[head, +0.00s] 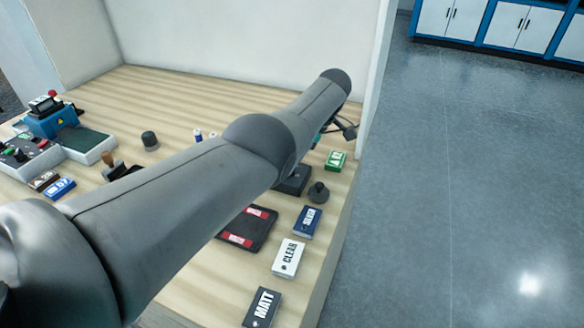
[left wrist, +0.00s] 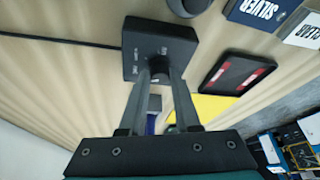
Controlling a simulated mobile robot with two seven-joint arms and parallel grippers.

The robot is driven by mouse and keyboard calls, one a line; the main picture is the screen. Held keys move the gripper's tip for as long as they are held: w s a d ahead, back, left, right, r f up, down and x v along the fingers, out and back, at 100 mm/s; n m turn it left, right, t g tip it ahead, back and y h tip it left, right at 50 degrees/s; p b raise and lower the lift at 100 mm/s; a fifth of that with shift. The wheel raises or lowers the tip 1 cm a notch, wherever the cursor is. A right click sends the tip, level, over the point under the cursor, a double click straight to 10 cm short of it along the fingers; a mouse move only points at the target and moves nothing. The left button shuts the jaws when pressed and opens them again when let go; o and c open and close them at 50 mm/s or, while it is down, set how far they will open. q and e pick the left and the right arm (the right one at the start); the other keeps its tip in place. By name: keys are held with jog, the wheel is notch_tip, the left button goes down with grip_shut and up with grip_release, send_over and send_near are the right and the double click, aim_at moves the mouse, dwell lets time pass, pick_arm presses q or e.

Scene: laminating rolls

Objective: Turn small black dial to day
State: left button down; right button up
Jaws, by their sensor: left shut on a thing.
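The small black dial (left wrist: 158,62) sits on a square black box (left wrist: 160,42) in the left wrist view. Pale lettering is printed on the box around it, too small to read surely. My left gripper (left wrist: 158,74) is shut on the dial, with a finger on either side of it. The fingers cover much of the dial, so its pointing direction cannot be told. In the head view the black box (head: 293,181) shows only in part beneath my left arm, which hides the dial and fingertips. My right gripper is in neither view.
A dark knobbed object (head: 318,192) and a green block (head: 336,160) are near the box. SILVER (head: 307,221), CLEAR (head: 288,258) and MATT (head: 262,307) blocks line the right edge. A black tray with red strips (head: 249,228) lies nearer. A blue machine (head: 48,120) stands left.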

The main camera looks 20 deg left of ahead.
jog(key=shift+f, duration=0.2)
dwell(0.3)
pick_arm(q)
jog(key=c, duration=0.6)
grip_release()
jog(key=shift+c, duration=0.2)
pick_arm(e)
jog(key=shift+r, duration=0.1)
